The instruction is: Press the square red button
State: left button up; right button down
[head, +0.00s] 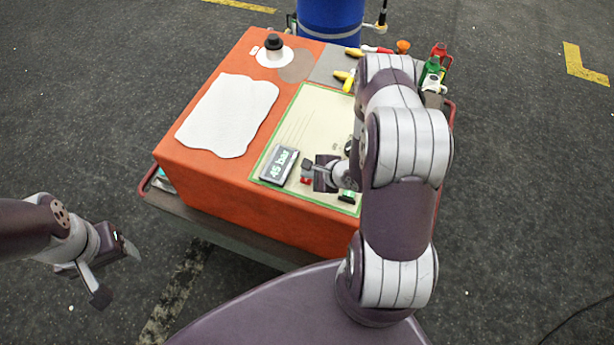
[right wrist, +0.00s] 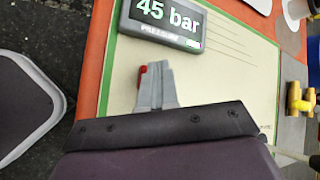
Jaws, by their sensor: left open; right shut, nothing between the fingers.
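The red button (head: 306,181) is a small red patch on the cream panel (head: 309,110) with a green border, just right of the pressure display (head: 280,165). My right gripper (head: 308,170) is shut and empty, right at the button and partly covering it. In the right wrist view the shut grey fingers (right wrist: 157,85) have the red button (right wrist: 142,75) showing along their left side. The button's square shape and any contact cannot be made out. My left gripper (head: 118,272) is open and empty, off the cart at the lower left.
The display reads "45 bar" in the right wrist view (right wrist: 165,20). A white sheet (head: 228,115) and a black-topped item (head: 274,47) lie on the orange cover (head: 215,175). Yellow-handled tools (head: 345,78) and bottles (head: 432,68) are at the back. A blue barrel (head: 330,18) stands behind.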

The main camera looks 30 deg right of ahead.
aim_at(309, 180)
jog(key=shift+f+b, duration=0.35)
jog(key=shift+f, duration=0.2)
dwell(0.4)
jog(key=shift+r, duration=0.15)
jog(key=shift+r+p, duration=0.85)
jog(key=shift+p, duration=0.1)
notch_tip(309, 180, up, 5)
jog(key=p, duration=0.5)
jog(key=shift+r, duration=0.1)
dwell(0.4)
